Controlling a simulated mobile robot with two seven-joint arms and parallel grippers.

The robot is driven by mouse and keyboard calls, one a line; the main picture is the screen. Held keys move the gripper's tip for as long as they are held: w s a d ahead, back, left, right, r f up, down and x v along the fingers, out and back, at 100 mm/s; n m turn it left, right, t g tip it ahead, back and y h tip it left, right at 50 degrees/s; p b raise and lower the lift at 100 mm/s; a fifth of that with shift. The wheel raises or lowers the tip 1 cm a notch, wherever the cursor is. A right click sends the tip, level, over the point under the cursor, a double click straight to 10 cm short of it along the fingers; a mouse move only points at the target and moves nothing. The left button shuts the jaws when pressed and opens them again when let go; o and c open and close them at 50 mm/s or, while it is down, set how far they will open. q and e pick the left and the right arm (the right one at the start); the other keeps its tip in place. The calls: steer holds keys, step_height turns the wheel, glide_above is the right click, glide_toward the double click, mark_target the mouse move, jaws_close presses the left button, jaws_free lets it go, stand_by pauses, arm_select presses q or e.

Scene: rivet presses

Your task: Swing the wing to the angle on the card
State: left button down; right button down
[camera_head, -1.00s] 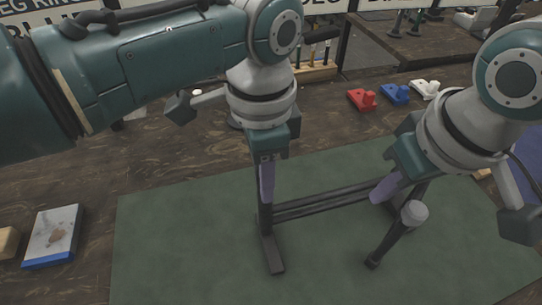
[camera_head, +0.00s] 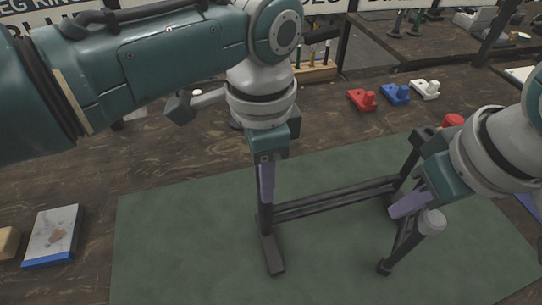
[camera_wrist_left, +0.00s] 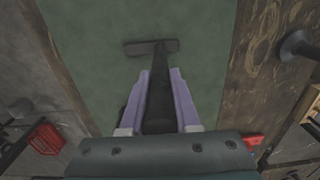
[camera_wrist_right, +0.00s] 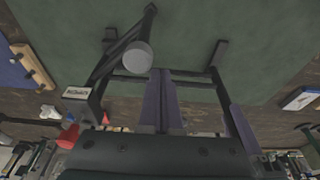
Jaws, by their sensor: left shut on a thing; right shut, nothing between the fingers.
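A dark frame with two long crossbars (camera_head: 335,198) stands on the green mat (camera_head: 180,235). My left gripper (camera_head: 266,190) is shut on the frame's left upright, above its foot (camera_head: 270,255); in the left wrist view the dark upright (camera_wrist_left: 158,110) is between the purple fingers. At the right end a dark wing (camera_head: 400,248) with a grey round knob (camera_head: 432,222) angles toward the front. My right gripper (camera_head: 393,212) is shut and empty beside the wing, close behind the knob. Whether it touches the wing is unclear. I cannot make out an angle card.
Red (camera_head: 361,100), blue (camera_head: 395,94) and white (camera_head: 425,89) blocks sit at the back of the bench. A white slab with a blue edge (camera_head: 52,237) lies at the left. The mat's front left is clear.

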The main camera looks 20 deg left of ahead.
steer(key=shift+w+a, duration=0.15)
steer(key=shift+a, duration=0.5)
steer(key=shift+w+a, duration=0.15)
steer(key=shift+a, duration=0.45)
steer(key=shift+r, duration=0.1)
step_height(320, 180, up, 9)
stand_by(0.7)
